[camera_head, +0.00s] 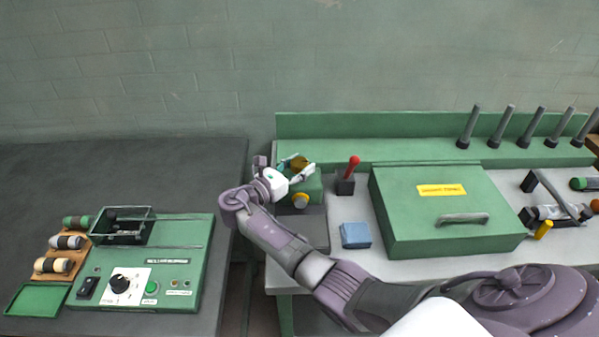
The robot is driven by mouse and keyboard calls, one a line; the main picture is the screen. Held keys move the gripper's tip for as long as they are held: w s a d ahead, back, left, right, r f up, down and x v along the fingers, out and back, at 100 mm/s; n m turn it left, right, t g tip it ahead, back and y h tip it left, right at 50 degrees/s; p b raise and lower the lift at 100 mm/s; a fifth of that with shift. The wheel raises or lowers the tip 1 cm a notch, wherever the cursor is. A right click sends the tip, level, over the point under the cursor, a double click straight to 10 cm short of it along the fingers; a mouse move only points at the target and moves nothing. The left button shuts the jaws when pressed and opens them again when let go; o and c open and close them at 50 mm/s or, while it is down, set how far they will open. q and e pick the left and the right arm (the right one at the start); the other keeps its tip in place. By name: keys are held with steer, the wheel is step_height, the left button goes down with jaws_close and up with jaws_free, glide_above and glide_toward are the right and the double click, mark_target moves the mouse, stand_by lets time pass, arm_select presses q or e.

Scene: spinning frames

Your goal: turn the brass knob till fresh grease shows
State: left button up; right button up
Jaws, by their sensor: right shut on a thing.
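The brass knob (300,162) sits at the top of a small green housing (313,187) at the left end of the right-hand bench. My right gripper (294,168) reaches it from the front left and is shut on it, with a pale finger in front of the knob. The gripper hides part of the knob and the housing's top. A second yellow, round part (301,200) shows on the housing's front, below the gripper. I cannot make out any fresh grease at this size. My left gripper is not in view.
A red-handled lever (351,172) and a blue block (355,235) stand right of the housing. A large green lidded box (440,208) fills the bench middle. A control panel (150,265) lies on the dark left table, past a gap. Several upright pegs line the back.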

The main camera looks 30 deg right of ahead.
mark_target(292, 168)
steer(key=m+g+b, duration=0.2)
steer(key=g+b, duration=0.1)
steer(key=g, duration=0.1)
steer(key=shift+w+m, duration=0.1)
steer(key=shift+m, duration=0.2)
steer(key=shift+m+g+b, duration=0.5)
steer(key=shift+g+b, duration=0.05)
steer(key=shift+g, duration=0.25)
steer(key=shift+r, duration=0.1)
steer(key=o, duration=1.2)
steer(key=shift+d, duration=0.1)
steer(key=a, duration=0.7)
steer(key=shift+w+a, duration=0.3)
steer(key=shift+w, duration=0.05)
